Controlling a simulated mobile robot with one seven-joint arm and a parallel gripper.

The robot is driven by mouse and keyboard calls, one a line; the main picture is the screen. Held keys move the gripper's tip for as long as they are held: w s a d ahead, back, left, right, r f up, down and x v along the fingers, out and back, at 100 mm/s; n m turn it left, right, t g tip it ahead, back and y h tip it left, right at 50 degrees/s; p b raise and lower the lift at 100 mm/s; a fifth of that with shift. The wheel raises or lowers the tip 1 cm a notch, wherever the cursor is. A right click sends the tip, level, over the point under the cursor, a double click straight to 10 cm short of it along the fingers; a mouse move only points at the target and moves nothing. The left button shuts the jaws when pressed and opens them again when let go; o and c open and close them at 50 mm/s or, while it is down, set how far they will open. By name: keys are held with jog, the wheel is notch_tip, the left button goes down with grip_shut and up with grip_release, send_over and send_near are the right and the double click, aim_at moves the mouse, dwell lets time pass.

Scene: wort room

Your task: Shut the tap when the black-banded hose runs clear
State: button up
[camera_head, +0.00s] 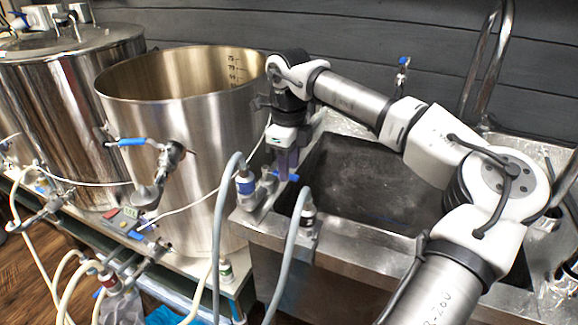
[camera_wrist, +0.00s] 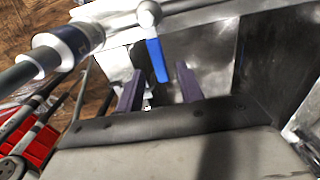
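A tap with a blue lever (camera_head: 284,176) sits at the front left of the sink; in the wrist view the lever (camera_wrist: 157,60) runs down from a round metal knob. My gripper (camera_head: 287,163) points down at it. In the wrist view its purple fingers are apart, with the lever's end between the fingertips (camera_wrist: 159,72) and space on both sides. A grey hose with a black band (camera_head: 308,213) hangs over the sink's front edge. Another grey hose with a blue band (camera_head: 245,183) hangs left of it. I cannot make out the liquid in either hose.
A large open steel kettle (camera_head: 180,110) with its own blue-handled valve (camera_head: 131,142) stands left of my gripper. A lidded steel vessel (camera_head: 65,100) is further left. The dark sink basin (camera_head: 365,180) is empty under my arm. A tall faucet (camera_head: 485,65) rises behind.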

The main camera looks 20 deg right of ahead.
notch_tip(320, 180, up, 13)
dwell(0.3)
jog(key=shift+f, duration=0.1)
